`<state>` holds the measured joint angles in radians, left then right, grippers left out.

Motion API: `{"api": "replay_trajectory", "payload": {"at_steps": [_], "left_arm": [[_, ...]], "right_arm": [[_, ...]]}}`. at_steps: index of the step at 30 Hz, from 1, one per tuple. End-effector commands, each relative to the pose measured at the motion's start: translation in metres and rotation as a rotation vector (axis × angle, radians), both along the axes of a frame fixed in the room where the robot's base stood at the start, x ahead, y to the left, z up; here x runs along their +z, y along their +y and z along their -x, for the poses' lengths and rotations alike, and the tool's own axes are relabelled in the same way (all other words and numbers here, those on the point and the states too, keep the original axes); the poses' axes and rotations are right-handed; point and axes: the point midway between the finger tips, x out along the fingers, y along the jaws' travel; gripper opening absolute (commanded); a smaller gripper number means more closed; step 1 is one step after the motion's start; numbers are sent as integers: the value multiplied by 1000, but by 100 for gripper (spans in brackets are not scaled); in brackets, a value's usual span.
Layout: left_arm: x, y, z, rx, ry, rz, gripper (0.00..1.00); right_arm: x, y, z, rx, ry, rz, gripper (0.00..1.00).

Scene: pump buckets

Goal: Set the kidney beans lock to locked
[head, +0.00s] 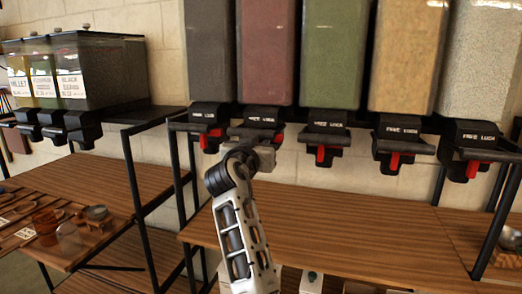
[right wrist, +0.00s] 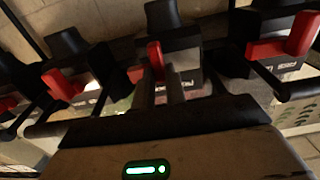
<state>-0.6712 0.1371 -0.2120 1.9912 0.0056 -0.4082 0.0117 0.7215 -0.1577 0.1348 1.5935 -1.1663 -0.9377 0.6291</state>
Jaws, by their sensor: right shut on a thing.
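The kidney beans bin (head: 265,50) is the dark red one, second from the left in the hanging row in the head view. Its black dispenser head (head: 263,118) is below it, with a red lock tab (head: 279,138) partly hidden by my right gripper (head: 262,145). In the right wrist view, my right gripper (right wrist: 160,88) has its two fingers close together around the red lock tab (right wrist: 156,60), shut on it. Whether the tab reads locked or free cannot be told. My left gripper is not in view.
Neighbouring dispensers (head: 325,128) with red tabs hang close on both sides, on a black frame. A wooden shelf (head: 340,225) lies below. More bins (head: 75,75) stand at the left, above a table (head: 75,215) with small dishes.

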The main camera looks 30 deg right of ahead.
Motion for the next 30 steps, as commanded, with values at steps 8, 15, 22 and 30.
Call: {"api": "replay_trajectory", "payload": {"at_steps": [8, 15, 22, 30], "left_arm": [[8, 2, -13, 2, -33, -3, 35], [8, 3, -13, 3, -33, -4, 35], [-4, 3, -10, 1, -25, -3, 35], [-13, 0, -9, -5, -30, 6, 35]], "right_arm": [[-3, -3, 3, -12, 8, -5, 35], [-2, -1, 2, -7, 5, -3, 35], [-5, 22, 21, -5, 3, -7, 35], [-6, 72, 64, -5, 4, -7, 35]]}}
